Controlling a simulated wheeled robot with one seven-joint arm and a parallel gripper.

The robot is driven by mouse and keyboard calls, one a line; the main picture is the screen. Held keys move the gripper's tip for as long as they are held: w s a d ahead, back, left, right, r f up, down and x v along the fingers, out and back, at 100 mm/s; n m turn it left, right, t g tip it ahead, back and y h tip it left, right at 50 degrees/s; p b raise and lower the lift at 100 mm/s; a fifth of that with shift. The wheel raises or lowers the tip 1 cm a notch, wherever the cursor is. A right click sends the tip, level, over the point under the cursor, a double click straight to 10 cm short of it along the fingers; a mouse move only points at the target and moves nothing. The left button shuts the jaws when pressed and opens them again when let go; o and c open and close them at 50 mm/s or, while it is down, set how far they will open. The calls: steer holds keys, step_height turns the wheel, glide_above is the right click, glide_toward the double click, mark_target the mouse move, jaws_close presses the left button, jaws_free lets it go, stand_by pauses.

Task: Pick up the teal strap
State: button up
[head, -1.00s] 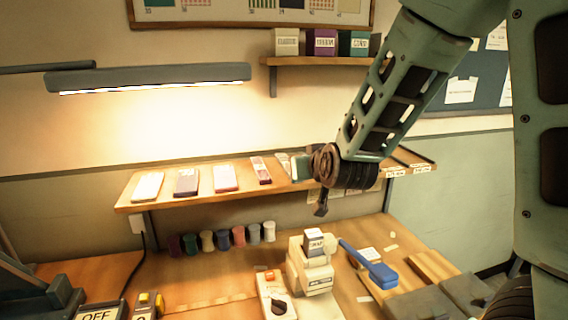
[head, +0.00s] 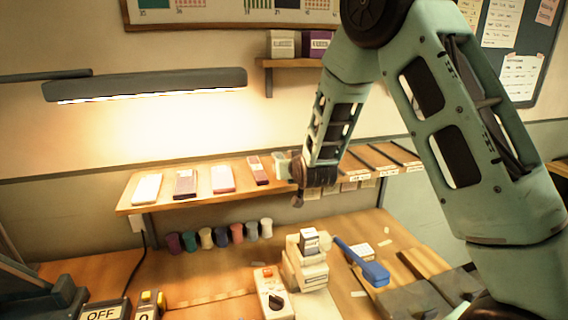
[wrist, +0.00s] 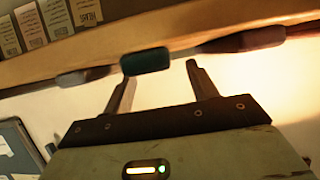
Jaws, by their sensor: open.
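The teal strap (wrist: 146,61) shows in the wrist view as a dark teal rounded end at the front edge of a wooden shelf (wrist: 190,28). My gripper (wrist: 160,72) is open and empty, its two fingers pointing at the shelf edge. The teal end lies just beyond the fingertips, between them and nearer the left finger. I see no contact. In the head view my wrist is at the shelf's (head: 205,190) right part; my arm covers that stretch, and I cannot make out the strap for certain there.
A white strap (head: 147,188) and several others lie farther left on the shelf.

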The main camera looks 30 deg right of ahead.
steer(key=shift+p+x, duration=0.5)
steer(key=shift+x, duration=1.05)
steer(key=shift+d, duration=0.1)
steer(key=c, duration=1.1)
